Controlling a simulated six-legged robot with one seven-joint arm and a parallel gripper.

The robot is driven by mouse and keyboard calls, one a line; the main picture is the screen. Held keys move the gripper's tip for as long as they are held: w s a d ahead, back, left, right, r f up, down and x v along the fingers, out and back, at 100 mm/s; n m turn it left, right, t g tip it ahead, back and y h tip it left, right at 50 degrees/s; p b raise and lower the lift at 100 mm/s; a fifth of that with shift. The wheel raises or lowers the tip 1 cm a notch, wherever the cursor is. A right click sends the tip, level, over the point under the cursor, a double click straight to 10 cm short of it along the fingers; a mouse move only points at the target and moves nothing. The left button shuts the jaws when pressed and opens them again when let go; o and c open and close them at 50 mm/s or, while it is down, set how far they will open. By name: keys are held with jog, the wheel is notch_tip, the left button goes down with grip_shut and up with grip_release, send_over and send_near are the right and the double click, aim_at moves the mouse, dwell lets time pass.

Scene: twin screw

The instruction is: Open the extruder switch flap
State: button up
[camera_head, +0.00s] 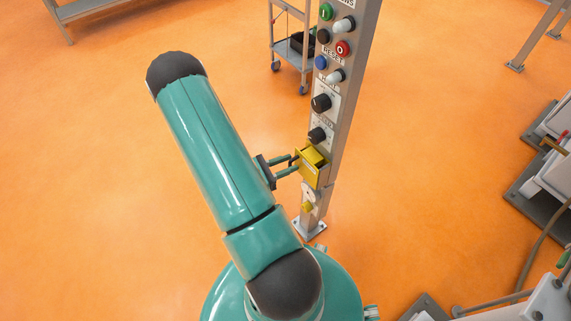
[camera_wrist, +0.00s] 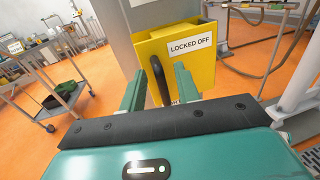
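The yellow flap (camera_head: 308,170) is on the grey post, below the row of buttons and knobs. In the wrist view the flap (camera_wrist: 178,52) carries a "LOCKED OFF" label and a black upright handle (camera_wrist: 161,82). Its face appears to stand out at an angle from the yellow housing (camera_wrist: 209,28) behind it. My gripper (camera_head: 294,163) reaches the flap from the left. In the wrist view my gripper (camera_wrist: 164,76) has its two green fingers apart, one on each side of the handle. I cannot tell whether either finger touches it. The switch behind the flap is hidden.
The control post (camera_head: 345,100) has several buttons and two black knobs (camera_head: 321,103) above the flap. A white switch plate with a yellow part (camera_head: 309,203) is below it. A trolley (camera_head: 290,45) stands behind. Machinery (camera_head: 550,165) stands at right. The orange floor at left is clear.

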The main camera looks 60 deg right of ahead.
grip_shut()
